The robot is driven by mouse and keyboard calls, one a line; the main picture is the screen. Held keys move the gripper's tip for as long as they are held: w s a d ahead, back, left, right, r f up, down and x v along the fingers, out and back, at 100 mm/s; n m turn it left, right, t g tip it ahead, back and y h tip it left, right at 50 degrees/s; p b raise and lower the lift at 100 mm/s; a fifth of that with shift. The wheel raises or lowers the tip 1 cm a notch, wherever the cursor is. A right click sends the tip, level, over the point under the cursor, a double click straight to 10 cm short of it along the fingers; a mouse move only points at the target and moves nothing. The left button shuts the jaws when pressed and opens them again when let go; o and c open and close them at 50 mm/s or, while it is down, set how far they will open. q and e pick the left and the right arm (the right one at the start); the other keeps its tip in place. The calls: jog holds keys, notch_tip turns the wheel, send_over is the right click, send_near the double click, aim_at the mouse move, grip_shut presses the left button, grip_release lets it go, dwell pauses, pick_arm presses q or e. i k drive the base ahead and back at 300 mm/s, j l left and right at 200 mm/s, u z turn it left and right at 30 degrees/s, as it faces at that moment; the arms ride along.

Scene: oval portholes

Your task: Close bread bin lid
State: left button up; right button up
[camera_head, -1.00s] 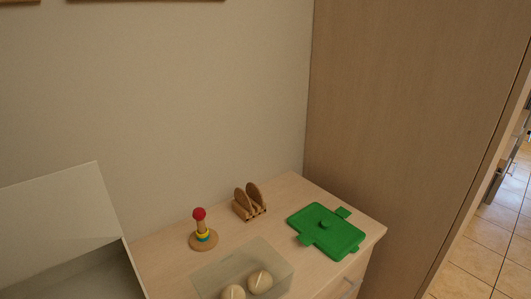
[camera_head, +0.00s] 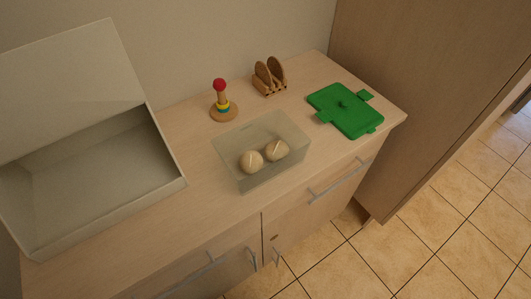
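A large pale box (camera_head: 177,176) stands at the left of the counter, with its hinged lid (camera_head: 75,75) raised and leaning back. Its inside looks empty. A clear container (camera_head: 245,187) without a cover stands in the middle and holds two round bread rolls (camera_head: 262,156). A green lid with side tabs and a small knob (camera_head: 345,108) lies flat on the counter at the right, apart from the clear container. Neither of my grippers is in view.
A wooden ring stacker with a red ball top (camera_head: 221,102) and a small wooden rack holding round discs (camera_head: 269,77) stand near the wall. Bare counter (camera_head: 205,210) lies in front of the clear container. A tall wooden panel (camera_head: 430,80) borders the right; drawer handles (camera_head: 340,181) are below.

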aim_at(53, 87)
jog(key=u, duration=1.65)
